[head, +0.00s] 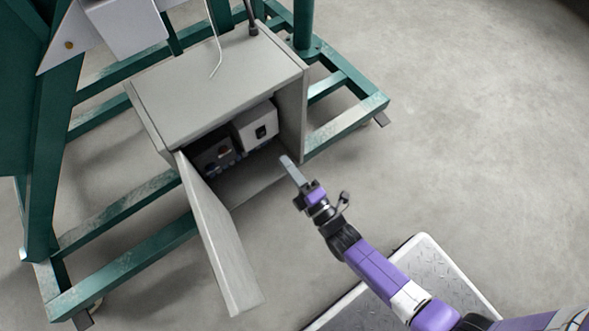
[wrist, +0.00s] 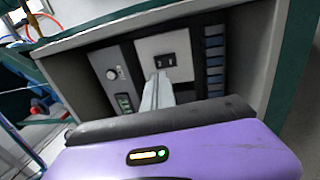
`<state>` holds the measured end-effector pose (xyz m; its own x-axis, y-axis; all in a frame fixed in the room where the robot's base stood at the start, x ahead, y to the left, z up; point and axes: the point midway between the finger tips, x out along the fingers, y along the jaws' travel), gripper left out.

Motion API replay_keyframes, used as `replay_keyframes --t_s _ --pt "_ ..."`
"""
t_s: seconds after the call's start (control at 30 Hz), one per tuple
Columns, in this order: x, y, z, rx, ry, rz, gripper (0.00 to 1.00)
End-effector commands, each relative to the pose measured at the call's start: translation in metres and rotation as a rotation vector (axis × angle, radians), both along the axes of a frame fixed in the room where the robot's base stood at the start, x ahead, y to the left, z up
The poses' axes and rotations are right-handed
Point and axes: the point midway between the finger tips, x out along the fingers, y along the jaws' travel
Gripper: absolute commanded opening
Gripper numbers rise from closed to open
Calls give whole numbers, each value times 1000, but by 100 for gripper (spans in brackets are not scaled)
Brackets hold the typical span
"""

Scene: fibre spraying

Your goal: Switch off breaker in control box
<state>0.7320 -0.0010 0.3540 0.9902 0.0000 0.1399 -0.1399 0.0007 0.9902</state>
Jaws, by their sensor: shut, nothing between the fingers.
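The grey control box (head: 215,72) stands in the green frame, its door (head: 222,240) swung open toward the lower left. Inside, a light-coloured breaker unit (head: 254,128) with a dark switch sits at the right of a darker unit (head: 212,155). In the wrist view the breaker's black switch (wrist: 166,61) shows on its pale face, just beyond my fingertips. My gripper (head: 286,160) is shut and empty at the front opening of the box, to the lower right of the breaker. In the wrist view my gripper's fingers (wrist: 156,80) overlap the lower part of the breaker's face. I cannot tell whether they touch it.
Green frame beams (head: 125,270) run around the box. The box's right side wall (head: 292,115) stands close to my gripper. In the wrist view a knob (wrist: 112,74) is on the panel left of the breaker. The floor at right (head: 480,150) is clear.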

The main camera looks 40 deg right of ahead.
Motion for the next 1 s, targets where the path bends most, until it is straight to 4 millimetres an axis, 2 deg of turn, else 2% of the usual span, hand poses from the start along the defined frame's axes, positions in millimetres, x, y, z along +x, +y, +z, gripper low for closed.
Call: replay_keyframes --t_s 0.2,0.43,0.63,1.0 --pt "43 1 4 2 -3 1 0" --pt "74 1 9 0 -1 1 0" --pt "83 0 11 0 1 0 0" --pt "84 0 13 1 4 0 0"
